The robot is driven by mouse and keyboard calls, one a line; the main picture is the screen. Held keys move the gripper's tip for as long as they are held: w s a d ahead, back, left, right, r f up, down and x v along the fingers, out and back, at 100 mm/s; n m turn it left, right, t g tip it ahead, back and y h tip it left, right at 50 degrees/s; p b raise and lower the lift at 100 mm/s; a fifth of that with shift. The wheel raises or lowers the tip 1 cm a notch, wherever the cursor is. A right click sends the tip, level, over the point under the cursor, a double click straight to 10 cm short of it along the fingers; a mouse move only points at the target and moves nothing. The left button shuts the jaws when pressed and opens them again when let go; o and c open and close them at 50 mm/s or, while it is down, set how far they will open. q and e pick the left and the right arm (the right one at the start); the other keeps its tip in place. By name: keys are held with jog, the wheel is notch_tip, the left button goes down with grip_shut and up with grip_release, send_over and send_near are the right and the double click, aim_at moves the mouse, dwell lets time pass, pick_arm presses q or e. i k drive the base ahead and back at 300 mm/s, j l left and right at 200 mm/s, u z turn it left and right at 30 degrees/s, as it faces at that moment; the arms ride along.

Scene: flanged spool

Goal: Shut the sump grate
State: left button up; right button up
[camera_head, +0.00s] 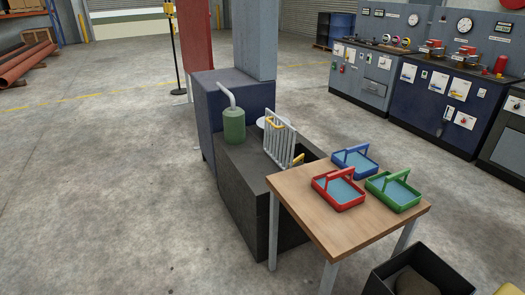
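The sump grate (279,147), pale grey with parallel bars, stands raised and nearly upright on top of a dark grey sump box (240,190). The dark opening (309,152) of the sump shows to the right of the grate, partly hidden by the wooden table. Neither of my grippers is in view.
A green cylinder with a pale pipe (234,125) stands left of the grate. The wooden table (300,205) in front holds red (340,205), blue (372,173) and green (412,203) trays. A dark open bin (370,288) is at lower right. The floor at left is clear.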

aim_at(284, 125)
jog(key=i+j+z, duration=0.1)
jog(key=i+z, duration=0.2)
jog(key=z, duration=0.2)
jog(key=i+j+z, duration=0.4)
jog(key=j+z, duration=0.15)
jog(key=i+j+z, duration=0.25)
jog(key=j, duration=0.15)
jog(key=k, duration=0.05)
